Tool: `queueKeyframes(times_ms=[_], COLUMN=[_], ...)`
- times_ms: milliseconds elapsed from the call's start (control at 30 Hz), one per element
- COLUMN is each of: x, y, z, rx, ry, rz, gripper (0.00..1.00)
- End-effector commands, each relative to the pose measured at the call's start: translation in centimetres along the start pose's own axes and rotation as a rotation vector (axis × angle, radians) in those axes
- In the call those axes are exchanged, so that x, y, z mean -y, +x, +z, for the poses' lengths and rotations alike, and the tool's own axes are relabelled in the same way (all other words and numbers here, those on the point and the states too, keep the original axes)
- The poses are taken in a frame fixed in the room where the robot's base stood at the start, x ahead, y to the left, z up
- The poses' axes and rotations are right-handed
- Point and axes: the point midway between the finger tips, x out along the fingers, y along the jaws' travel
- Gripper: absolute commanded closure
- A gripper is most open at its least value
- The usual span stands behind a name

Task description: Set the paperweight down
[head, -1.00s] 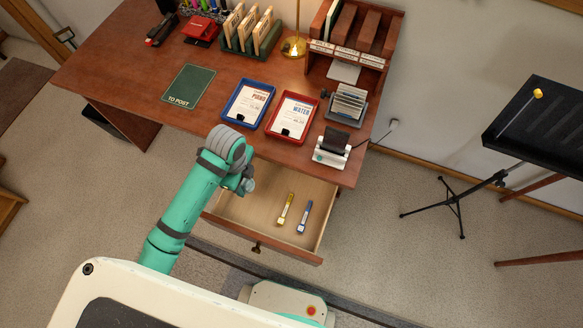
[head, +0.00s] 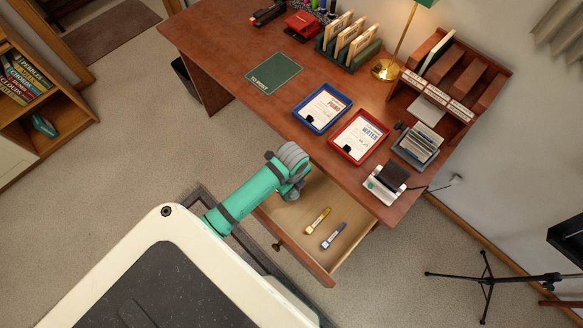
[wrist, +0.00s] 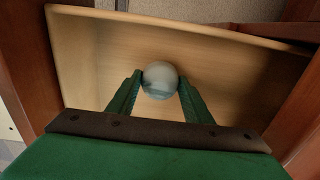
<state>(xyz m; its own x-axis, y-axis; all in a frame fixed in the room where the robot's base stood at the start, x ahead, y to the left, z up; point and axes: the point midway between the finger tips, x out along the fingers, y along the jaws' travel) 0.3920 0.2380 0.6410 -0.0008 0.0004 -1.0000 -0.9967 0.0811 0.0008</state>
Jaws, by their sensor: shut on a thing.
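The paperweight (wrist: 160,75) is a round, grey-white ball in the wrist view. My gripper (wrist: 160,86) is shut on it, with one green finger at each side. Both are over the open wooden drawer (wrist: 100,55), whose pale floor shows behind the ball. I cannot tell how far the ball is above that floor. In the head view my gripper (head: 290,193) is at the left part of the drawer (head: 290,228), below the desk edge. The paperweight is not clearly visible there.
The desk (head: 225,50) above holds a green "TO POST" mat (head: 273,73), a blue tray (head: 322,108), a red tray (head: 358,137) and a card holder (head: 418,145). The mat is bare.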

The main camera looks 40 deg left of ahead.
Motion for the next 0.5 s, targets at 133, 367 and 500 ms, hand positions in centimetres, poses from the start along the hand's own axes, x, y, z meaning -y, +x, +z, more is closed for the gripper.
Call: queueKeyframes(times_ms=[133,367,500], x=[0.0,0.0,0.0], y=[2.0,2.3,2.5], z=[-0.1,0.0,-0.1], rx=[-0.003,0.000,0.000], ry=[-0.002,0.000,0.001], rz=[0.001,0.000,0.000], gripper=[0.85,0.85,0.85])
